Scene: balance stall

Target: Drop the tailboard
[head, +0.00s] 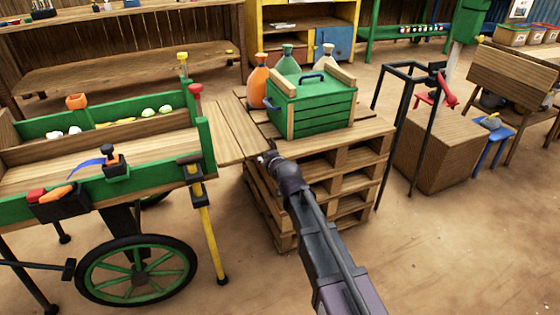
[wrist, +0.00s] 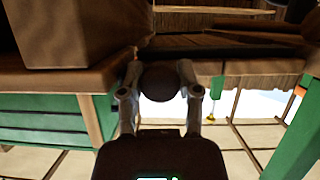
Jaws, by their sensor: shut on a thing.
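The tailboard (head: 222,140) is a plank panel lying about flat at the right end of the green cart (head: 100,180). Its far edge meets the pallet stack (head: 330,165); I cannot tell whether it rests there. A red-topped post (head: 196,100) stands at the cart's end corner. My gripper (head: 268,158) is low beside the near left edge of the pallet top, by the tailboard's right side. In the wrist view my gripper (wrist: 160,85) is shut on a dark round knob (wrist: 160,82). What the knob is fixed to is unclear.
A black frame (head: 408,75) and a wooden box (head: 440,150) are to the right. A yellow leg (head: 208,230) and wheel (head: 137,270) stand left. Ground in front is clear.

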